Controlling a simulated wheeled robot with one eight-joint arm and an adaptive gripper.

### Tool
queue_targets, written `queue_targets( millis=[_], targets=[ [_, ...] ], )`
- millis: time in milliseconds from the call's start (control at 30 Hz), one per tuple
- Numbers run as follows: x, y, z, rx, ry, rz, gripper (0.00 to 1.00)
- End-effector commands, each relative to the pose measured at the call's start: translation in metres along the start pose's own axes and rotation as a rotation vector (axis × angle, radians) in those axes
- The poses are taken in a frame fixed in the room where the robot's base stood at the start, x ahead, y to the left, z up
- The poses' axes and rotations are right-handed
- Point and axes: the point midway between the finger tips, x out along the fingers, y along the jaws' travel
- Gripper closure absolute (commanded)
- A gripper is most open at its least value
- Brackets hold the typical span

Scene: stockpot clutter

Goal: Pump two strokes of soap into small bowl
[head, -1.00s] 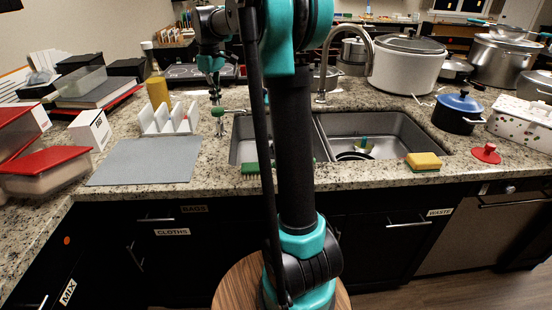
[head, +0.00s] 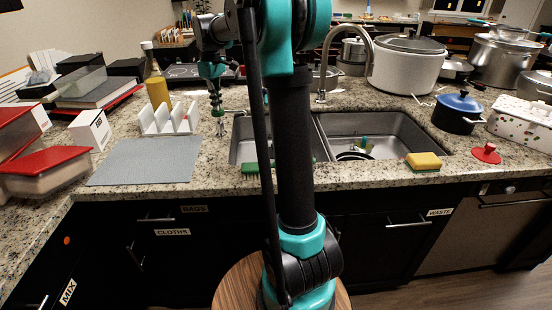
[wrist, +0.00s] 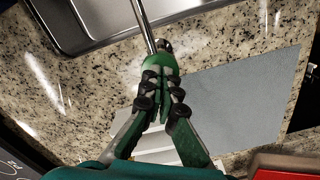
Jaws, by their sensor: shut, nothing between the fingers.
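My gripper (head: 218,116) points down at the back left of the sink. Its green and black fingers (wrist: 161,82) are shut, with nothing held between them. In the wrist view the fingertips are at a round metal soap pump head (wrist: 164,46), partly hiding it; I cannot tell whether they touch. Its thin metal spout (wrist: 144,22) reaches over the sink edge. The spout also shows in the head view (head: 236,111), beside the gripper. I cannot make out the small bowl for certain; my arm hides part of the left basin.
A yellow bottle (head: 157,92) and a white divided rack (head: 168,121) stand left of the gripper. A grey mat (head: 147,162) lies in front. A tall faucet (head: 326,60) rises behind the sink. A sponge (head: 424,161) and blue pot (head: 459,112) are at right.

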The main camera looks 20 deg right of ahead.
Motion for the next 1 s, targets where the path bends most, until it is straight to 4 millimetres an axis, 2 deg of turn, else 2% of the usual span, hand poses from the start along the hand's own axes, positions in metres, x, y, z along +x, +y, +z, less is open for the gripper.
queue_targets(
  millis=[667, 1000],
  targets=[
    [0.022, 0.000, 0.000, 0.000, 0.000, 0.000, 1.00],
    [0.019, 0.000, 0.000, 0.000, 0.000, 0.000, 1.00]
  ],
)
